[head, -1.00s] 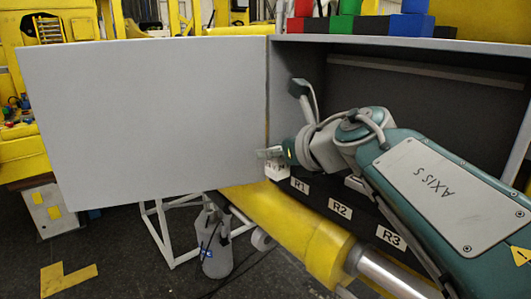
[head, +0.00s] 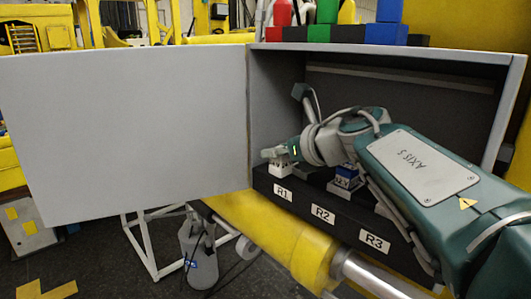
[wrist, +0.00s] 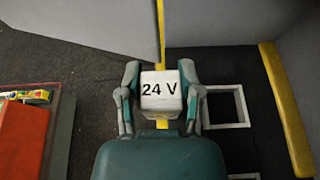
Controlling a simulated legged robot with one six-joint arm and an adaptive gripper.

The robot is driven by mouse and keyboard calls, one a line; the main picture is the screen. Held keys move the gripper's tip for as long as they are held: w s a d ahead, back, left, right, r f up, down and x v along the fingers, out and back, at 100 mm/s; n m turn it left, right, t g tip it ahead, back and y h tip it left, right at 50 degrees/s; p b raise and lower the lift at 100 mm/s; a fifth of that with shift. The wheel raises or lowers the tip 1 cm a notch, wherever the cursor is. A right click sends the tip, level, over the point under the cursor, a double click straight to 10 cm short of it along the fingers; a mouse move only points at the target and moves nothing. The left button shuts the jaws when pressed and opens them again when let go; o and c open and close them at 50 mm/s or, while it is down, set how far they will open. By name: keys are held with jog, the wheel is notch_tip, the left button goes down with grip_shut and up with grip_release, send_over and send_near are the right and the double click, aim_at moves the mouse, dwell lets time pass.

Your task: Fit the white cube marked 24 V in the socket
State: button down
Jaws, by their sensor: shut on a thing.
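My gripper (head: 275,154) is shut on the white cube (head: 280,169), inside the left end of the open grey cabinet. In the wrist view the cube (wrist: 161,97) sits between the two fingers of my gripper (wrist: 161,98), its face marked 24 V up and readable. In the head view the cube appears just above and behind the R1 label (head: 283,192). In the wrist view an empty square socket frame (wrist: 243,107) lies right of the cube. I cannot tell whether the cube touches anything beneath it.
A blue and white cube (head: 345,178) stands behind the R2 label (head: 322,214). The R3 label (head: 374,242) is farther right. The open grey door (head: 125,130) blocks the left side. Coloured blocks (head: 385,34) stand on the cabinet top.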

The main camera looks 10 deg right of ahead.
jog(key=shift+w+d, duration=0.75)
jog(key=shift+d, duration=0.25)
jog(key=shift+w+d, duration=0.7)
jog(key=shift+d, duration=0.3)
jog(key=shift+w+d, duration=0.75)
jog(key=shift+d, duration=0.25)
jog(key=shift+s, duration=0.15)
jog(key=shift+f, duration=1)
